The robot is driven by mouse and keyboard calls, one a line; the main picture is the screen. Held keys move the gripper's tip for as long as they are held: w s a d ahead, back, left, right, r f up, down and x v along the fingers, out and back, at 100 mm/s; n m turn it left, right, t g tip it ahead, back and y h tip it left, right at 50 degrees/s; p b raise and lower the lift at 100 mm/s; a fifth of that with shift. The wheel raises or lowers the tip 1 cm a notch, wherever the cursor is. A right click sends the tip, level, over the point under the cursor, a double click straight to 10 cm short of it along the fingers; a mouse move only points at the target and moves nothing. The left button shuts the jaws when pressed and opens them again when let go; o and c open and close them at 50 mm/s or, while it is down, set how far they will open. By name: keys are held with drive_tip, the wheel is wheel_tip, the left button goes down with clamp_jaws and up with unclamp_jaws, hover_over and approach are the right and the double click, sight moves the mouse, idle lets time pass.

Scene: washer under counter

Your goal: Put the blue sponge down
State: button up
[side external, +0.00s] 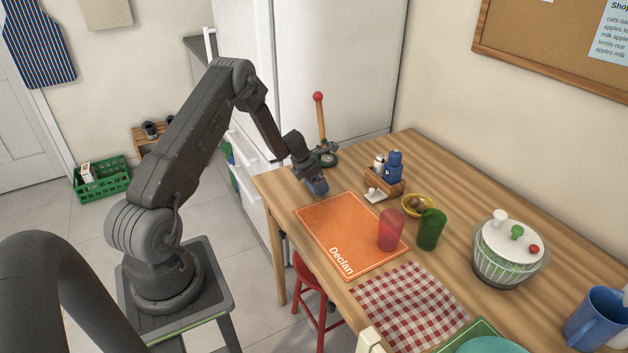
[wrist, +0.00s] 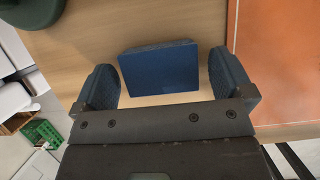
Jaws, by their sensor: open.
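The blue sponge (wrist: 160,70) lies on the wooden table (wrist: 150,25), between the fingers of my gripper (wrist: 165,85) in the wrist view. A gap shows on each side of it, so the fingers are open and not pressing on it. In the side view my gripper (side external: 312,185) is low at the table's far left corner, beside the orange mat. The sponge (side external: 319,187) shows only partly there, at the fingertips.
An orange mat (side external: 325,225) marked "Declan" lies close by. A paper towel stand (side external: 322,135) with a red knob is just behind my gripper. A wooden caddy (side external: 384,184), a yellow bowl (side external: 418,205) and red (side external: 391,230) and green cups (side external: 431,229) stand to the right.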

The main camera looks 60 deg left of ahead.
drive_tip(key=v, duration=1.2)
drive_tip(key=s+d+r+m, duration=0.3)
drive_tip(key=d+r+m, duration=1.45)
drive_tip(key=d, duration=0.45)
drive_tip(key=s+d+r+m, duration=0.2)
drive_tip(key=s+d+m, duration=0.4)
drive_tip(key=s+m, duration=0.3)
drive_tip(key=s+d+r+m+t, duration=0.1)
drive_tip(key=s+d+r+m, duration=0.2)
drive_tip(key=s+d+m, duration=0.3)
drive_tip(key=s+m, duration=0.3)
drive_tip(key=s, duration=0.1)
drive_tip(key=shift+w+r+m, duration=0.1)
drive_tip(key=shift+r+m, duration=0.05)
drive_tip(key=shift+m, duration=0.1)
